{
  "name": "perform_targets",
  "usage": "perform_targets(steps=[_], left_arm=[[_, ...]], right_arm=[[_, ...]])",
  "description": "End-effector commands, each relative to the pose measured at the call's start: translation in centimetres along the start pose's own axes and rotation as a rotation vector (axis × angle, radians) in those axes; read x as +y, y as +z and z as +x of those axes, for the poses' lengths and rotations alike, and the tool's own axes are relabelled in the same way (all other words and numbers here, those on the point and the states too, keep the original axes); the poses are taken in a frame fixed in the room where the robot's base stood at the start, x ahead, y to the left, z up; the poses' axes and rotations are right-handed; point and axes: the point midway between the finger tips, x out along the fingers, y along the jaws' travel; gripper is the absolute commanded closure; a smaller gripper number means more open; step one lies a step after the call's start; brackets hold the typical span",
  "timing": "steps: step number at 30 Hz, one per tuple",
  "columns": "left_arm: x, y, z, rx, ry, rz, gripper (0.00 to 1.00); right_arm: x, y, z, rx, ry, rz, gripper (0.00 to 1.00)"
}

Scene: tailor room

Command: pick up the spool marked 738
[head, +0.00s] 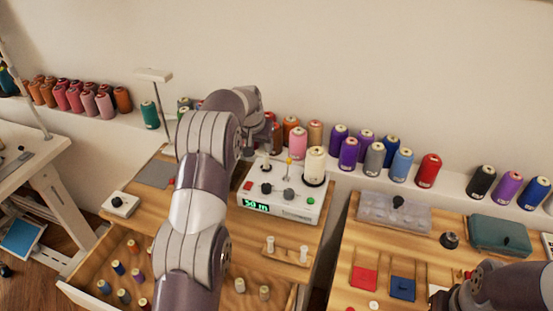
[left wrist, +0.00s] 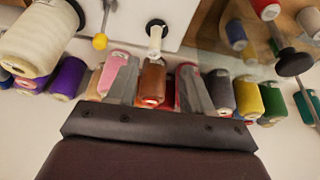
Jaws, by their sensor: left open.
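Several thread spools stand on the wall shelf; no number is readable, so I cannot tell which is marked 738. My left gripper (head: 268,135) reaches to the shelf behind the white winding machine (head: 283,200). In the left wrist view its grey fingers (left wrist: 157,88) are apart. A brown-orange spool (left wrist: 152,83) shows between them, with a pink spool (left wrist: 118,72) by the left finger and a grey spool (left wrist: 220,90) beyond the right one. I cannot tell whether the fingers touch any spool. In the head view an orange spool (head: 290,126) stands right of the gripper. My right gripper is not visible.
A cream cone (head: 314,165) stands on the machine, close to my left gripper. Purple, blue and red (head: 428,170) spools line the shelf to the right. An open drawer (head: 90,285) holds small spools. A clear box (head: 394,212) sits on the right table.

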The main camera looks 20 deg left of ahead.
Motion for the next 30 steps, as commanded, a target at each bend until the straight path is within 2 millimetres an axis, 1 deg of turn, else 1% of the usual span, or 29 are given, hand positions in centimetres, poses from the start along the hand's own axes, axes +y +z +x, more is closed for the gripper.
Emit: perform_targets(steps=[1,3,5,8,11,13,16,21,22,23,24,26,27,30], left_arm=[[0.1,0.0,0.9,-0.002,0.001,0.0,0.49],[0.1,0.0,2.0,-0.001,0.001,0.0,0.49],[0.1,0.0,2.5,0.0,0.0,0.0,0.49],[0.4,0.2,3.9,-0.003,0.001,0.001,0.49],[0.9,0.4,5.8,-0.003,0.001,0.0,0.49],[0.8,0.4,7.0,0.0,0.0,-0.001,0.49],[0.8,0.4,7.8,0.002,0.0,-0.001,0.49],[0.8,0.4,7.9,0.002,0.0,-0.001,0.49],[0.8,0.4,7.9,0.002,0.0,-0.001,0.53],[0.8,0.4,7.9,0.002,0.0,-0.001,0.62],[0.8,0.4,7.9,0.002,0.0,-0.001,0.75],[0.8,0.4,7.9,0.002,0.0,-0.001,0.95],[0.8,0.4,7.9,0.002,0.0,-0.001,1.0],[0.8,0.4,7.9,0.001,0.0,-0.001,1.0]], right_arm=[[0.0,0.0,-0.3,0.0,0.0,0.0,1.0],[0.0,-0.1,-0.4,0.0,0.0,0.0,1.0],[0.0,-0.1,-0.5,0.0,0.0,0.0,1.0],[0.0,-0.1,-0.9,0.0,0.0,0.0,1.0],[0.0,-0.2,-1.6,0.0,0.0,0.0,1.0],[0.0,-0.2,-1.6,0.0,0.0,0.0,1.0],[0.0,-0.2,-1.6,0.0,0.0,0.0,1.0],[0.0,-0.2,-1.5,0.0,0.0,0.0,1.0],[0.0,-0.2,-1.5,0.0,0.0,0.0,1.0],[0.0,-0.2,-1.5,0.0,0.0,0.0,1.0],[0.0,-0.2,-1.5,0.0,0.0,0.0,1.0],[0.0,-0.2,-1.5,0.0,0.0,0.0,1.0],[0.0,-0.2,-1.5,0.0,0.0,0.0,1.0],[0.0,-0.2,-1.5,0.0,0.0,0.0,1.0]])
